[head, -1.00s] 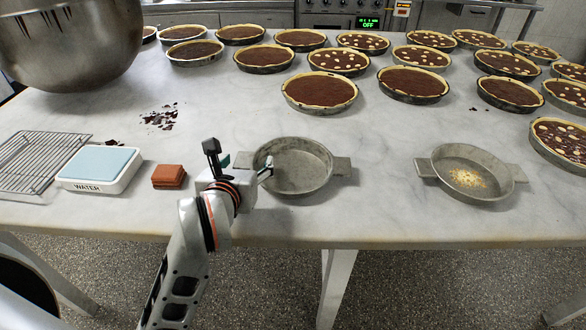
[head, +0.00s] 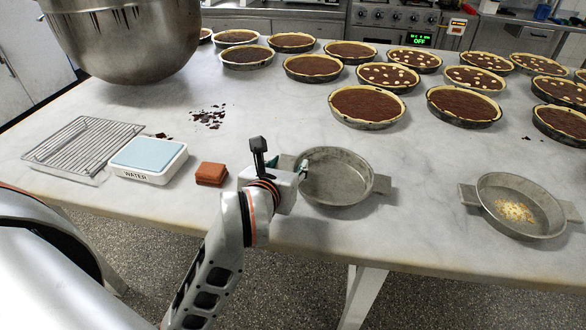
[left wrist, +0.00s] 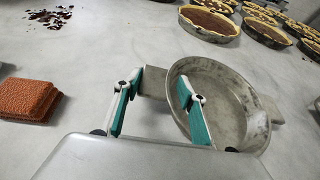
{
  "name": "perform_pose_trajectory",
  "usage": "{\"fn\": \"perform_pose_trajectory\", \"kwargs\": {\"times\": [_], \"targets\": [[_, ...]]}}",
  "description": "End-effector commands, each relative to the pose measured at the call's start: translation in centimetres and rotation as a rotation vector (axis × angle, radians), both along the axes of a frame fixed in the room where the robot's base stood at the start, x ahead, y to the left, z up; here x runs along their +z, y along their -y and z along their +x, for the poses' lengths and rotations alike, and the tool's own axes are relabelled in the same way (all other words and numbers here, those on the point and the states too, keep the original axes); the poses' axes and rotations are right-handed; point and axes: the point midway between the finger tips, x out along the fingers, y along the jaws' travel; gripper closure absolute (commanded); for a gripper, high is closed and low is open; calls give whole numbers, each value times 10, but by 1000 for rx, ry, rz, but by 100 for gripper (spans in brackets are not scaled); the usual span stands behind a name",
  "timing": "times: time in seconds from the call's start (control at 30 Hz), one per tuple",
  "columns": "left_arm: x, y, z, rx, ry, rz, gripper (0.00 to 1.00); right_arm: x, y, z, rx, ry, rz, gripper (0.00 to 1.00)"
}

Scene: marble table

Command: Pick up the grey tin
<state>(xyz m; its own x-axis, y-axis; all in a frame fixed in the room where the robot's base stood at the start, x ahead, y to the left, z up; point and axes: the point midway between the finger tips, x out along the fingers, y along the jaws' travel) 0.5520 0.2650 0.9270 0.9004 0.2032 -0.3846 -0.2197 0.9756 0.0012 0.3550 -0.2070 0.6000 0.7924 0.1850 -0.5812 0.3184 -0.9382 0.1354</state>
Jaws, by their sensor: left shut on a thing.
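A round grey tin (head: 348,192) with two flat side handles is near the front edge of the marble table. It is empty, and also shows in the left wrist view (left wrist: 232,95). My left gripper (head: 282,164) is at the tin's left side, shut on it. In the left wrist view, my gripper (left wrist: 158,108) has one teal-padded finger inside the tin's wall and the other outside, by the left handle. I cannot tell whether the tin is clear of the table. A second grey tin (head: 510,190) with crumbs inside stands farther right. My right gripper is not in view.
Chocolate tarts (head: 367,106) fill the back right. A metal bowl (head: 125,40) stands at back left. Marble is bare between the two tins.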

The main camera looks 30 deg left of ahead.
Motion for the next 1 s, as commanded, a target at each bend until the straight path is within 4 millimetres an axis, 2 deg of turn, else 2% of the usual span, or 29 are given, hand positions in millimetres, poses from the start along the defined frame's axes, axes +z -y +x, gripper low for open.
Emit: {"fn": "perform_pose_trajectory", "kwargs": {"times": [0.27,0.4,0.6,0.8,1.0], "targets": [[67,0,1,0,15,-3,93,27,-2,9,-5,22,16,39],[108,0,0,0,15,-3,93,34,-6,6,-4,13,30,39],[154,1,0,0,10,-5,93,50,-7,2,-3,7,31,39],[181,0,0,-1,6,-2,93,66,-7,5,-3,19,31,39],[189,1,0,-1,3,-2,93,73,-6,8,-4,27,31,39]]}}
